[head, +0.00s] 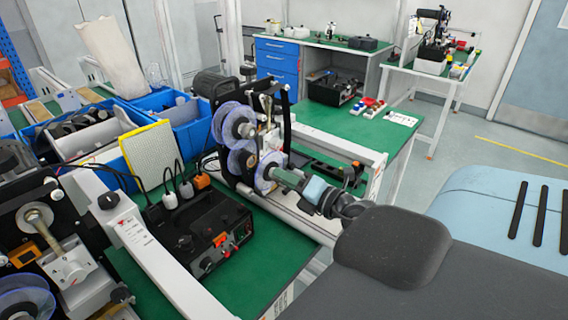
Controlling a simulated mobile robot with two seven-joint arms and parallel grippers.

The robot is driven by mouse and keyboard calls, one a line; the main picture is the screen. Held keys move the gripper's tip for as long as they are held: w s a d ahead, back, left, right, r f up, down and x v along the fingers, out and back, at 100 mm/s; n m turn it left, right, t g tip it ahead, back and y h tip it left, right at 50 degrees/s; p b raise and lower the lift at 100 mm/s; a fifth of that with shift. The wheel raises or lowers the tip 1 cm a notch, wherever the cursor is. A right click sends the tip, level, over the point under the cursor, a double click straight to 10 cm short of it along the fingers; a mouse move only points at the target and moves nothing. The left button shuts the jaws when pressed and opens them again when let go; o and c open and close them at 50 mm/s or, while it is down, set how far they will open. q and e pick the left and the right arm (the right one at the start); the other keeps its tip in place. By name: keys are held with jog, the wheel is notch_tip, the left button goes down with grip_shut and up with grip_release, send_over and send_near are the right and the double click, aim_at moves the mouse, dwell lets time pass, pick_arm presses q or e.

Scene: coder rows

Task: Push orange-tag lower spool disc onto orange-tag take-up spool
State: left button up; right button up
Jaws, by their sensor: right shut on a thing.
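My right gripper (281,176) reaches in from the lower right to the front of the coder machine in the middle of the view. It is shut on a translucent bluish disc (265,172), the lower spool disc, held upright. A second translucent disc (237,163) shows just behind it, on the machine's lower spool position; I take this as part of the take-up spool. The small picture does not show whether the held disc touches the spool. An upper spool (234,122) sits above. I cannot read an orange tag clearly. My left gripper is not in view.
A black control box (208,232) with cables stands on the green table in front of the machine. Blue bins (185,120) and a yellow-edged panel (150,155) are to the left. Another coder (50,245) fills the lower left.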

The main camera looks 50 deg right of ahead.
aim_at(271, 171)
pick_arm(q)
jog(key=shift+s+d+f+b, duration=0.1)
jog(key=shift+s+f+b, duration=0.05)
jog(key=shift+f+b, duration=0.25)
pick_arm(e)
jog(key=shift+w+a, duration=0.15)
jog(key=shift+w, duration=1.1)
jog(key=shift+w+a, duration=0.1)
jog(key=shift+w, duration=1.15)
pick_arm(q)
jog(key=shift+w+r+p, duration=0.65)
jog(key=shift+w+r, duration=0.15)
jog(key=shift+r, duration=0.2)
pick_arm(e)
jog(key=shift+r, duration=0.1)
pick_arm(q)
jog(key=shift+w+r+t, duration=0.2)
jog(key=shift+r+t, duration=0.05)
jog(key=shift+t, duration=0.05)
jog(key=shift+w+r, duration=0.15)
pick_arm(e)
jog(key=shift+w, duration=0.45)
jog(key=o, duration=1.2)
jog(key=shift+c, duration=0.2)
